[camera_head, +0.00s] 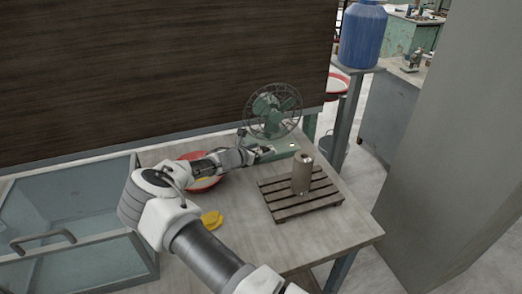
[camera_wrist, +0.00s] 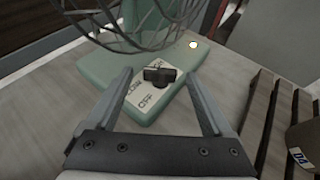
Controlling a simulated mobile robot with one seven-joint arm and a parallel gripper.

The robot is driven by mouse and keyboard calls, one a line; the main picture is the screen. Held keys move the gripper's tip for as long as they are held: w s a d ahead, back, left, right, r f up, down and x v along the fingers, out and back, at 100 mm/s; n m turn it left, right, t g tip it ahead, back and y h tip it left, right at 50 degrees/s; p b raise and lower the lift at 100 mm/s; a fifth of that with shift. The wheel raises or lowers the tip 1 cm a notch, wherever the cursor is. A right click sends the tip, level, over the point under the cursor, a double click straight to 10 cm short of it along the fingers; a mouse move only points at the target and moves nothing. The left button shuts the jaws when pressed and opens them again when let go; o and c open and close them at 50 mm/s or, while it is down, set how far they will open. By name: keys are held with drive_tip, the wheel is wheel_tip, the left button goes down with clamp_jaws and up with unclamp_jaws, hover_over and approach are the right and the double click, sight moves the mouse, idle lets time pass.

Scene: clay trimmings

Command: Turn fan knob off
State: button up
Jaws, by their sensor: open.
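A green desk fan (camera_head: 272,110) with a round wire cage stands at the back of the table in the head view. In the wrist view its green base (camera_wrist: 182,62) carries a pale label plate with printed "OFF" and a small black knob (camera_wrist: 159,76). A small light (camera_wrist: 193,45) glows on the base. My gripper (camera_head: 265,152) is at the front of the fan base. In the wrist view my gripper (camera_wrist: 158,78) is open, with one finger to each side of the knob in the picture. I cannot tell whether the fingers touch the base.
A brown slatted pallet (camera_head: 325,198) with a metallic cylinder (camera_head: 302,175) on it stands right of my gripper. A red bowl (camera_head: 203,184) is partly behind my arm, and a yellow item (camera_head: 211,220) lies on the table (camera_head: 355,228). A glass-fronted case (camera_head: 70,200) is at left.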

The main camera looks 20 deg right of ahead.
clamp_jaws()
idle(0.5)
drive_tip(key=shift+f+b, duration=0.2)
drive_tip(key=shift+b, duration=0.55)
drive_tip(key=b, duration=0.1)
drive_tip(key=n+t+y+b, duration=0.1)
drive_tip(key=b, duration=0.1)
drive_tip(key=shift+s+d+f+n+b, duration=0.1)
drive_tip(key=shift+s+f+n+b, duration=0.05)
drive_tip(key=shift+f+n+b, duration=0.15)
drive_tip(key=n+t+y+b, duration=0.1)
drive_tip(key=b, duration=0.2)
drive_tip(key=n+t+y+b, duration=0.1)
drive_tip(key=b, duration=0.2)
drive_tip(key=shift+s+d, duration=0.2)
drive_tip(key=shift+d, duration=0.05)
drive_tip(key=b, duration=0.1)
drive_tip(key=n+t+y+b, duration=0.1)
drive_tip(key=b, duration=0.1)
drive_tip(key=n+y+b, duration=0.1)
drive_tip(key=shift+s+d+r, duration=0.15)
drive_tip(key=shift+d+r, duration=0.1)
drive_tip(key=shift+s+d+r+n+t+y+b, duration=0.15)
drive_tip(key=shift+n+t+y+b, duration=0.25)
drive_tip(key=shift+n+y+b, duration=0.4)
drive_tip(key=shift+w+d+r+n+t+y+b, duration=0.1)
drive_tip(key=shift+n+t+y+b, duration=0.35)
drive_tip(key=shift+n+y, duration=0.65)
drive_tip(key=shift+y, duration=0.4)
